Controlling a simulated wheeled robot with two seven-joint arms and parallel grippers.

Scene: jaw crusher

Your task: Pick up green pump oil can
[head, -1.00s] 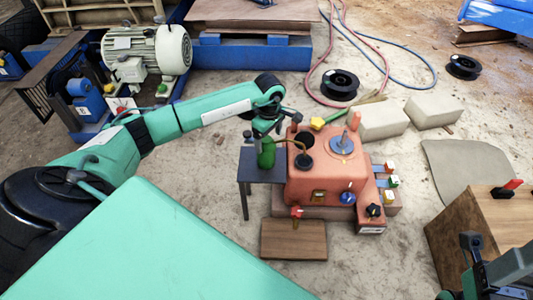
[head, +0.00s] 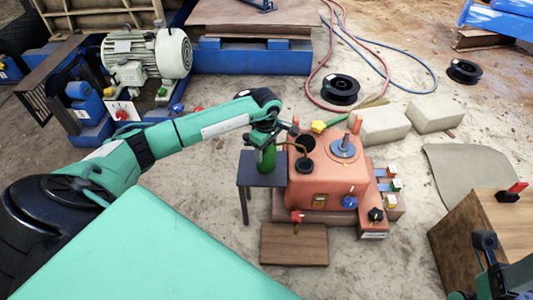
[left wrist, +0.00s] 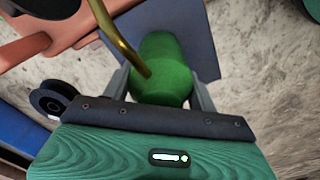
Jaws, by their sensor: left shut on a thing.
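The green pump oil can (head: 266,157) is upright at the small dark side table (head: 246,180), left of the orange machine. Its thin brass spout points right, over the machine's top. My left gripper (head: 264,139) is shut on the can from above. In the left wrist view the can (left wrist: 163,68) sits between the two grey fingers of the left gripper (left wrist: 163,92), with the spout crossing in front. I cannot tell whether the can's base touches the table. My right gripper (head: 486,262) is only partly in view at the lower right edge; its jaws cannot be made out.
The orange machine (head: 325,178) with a dark round opening, knobs and coloured switches stands right beside the can. A wooden board (head: 294,245) lies in front. Pale blocks (head: 385,126) are behind right, and a wooden box (head: 485,225) stands at the right. Sandy ground lies between.

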